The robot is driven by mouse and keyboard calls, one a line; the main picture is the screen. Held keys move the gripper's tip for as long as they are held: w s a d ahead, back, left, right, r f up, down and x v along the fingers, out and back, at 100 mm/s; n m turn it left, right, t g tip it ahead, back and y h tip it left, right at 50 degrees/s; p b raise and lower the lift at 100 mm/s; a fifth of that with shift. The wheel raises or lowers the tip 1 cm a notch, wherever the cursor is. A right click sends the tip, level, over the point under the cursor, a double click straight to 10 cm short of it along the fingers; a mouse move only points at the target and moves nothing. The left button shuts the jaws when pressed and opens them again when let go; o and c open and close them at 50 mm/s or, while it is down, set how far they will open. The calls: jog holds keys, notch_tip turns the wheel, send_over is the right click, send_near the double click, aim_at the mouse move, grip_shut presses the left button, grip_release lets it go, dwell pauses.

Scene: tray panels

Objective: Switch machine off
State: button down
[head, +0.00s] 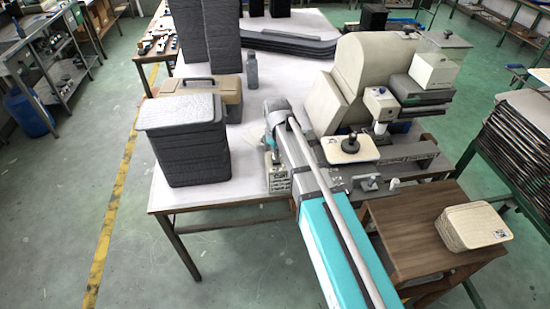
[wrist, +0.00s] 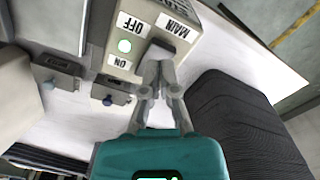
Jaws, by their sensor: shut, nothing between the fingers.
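The machine (head: 362,75) is a large beige unit on the right of the white table. A beige control box (wrist: 135,35) fills the upper middle of the wrist view, with labels reading MAIN, OFF and ON. A dark grey switch (wrist: 160,52) is beside the ON and MAIN labels. My gripper (wrist: 158,68) is shut and empty, its fingertips at the switch; I cannot tell whether they touch it. In the head view my arm hides the gripper and most of the box.
A stack of dark grey trays (head: 187,152) stands left of my arm, close on the right in the wrist view (wrist: 235,120). A wooden side table (head: 400,235) holds several pale panels (head: 474,226). Green floor is open at the left.

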aim_at(277, 161)
jog(key=shift+f+b, duration=0.95)
dwell(0.8)
jog(key=shift+r, duration=0.1)
jog(key=shift+r+p, duration=3.45)
jog(key=shift+p, duration=0.1)
jog(key=s+d+m, duration=0.3)
jog(key=s+d, duration=0.2)
jog(key=d, duration=0.2)
jog(key=s+d+m, duration=0.3)
jog(key=s+d, duration=0.2)
jog(key=d, duration=0.3)
jog(key=s+d+m, duration=0.2)
jog(key=s+d, duration=0.3)
jog(key=d, duration=0.2)
jog(key=shift+s+d+m, duration=0.3)
jog(key=shift+d+m, duration=0.1)
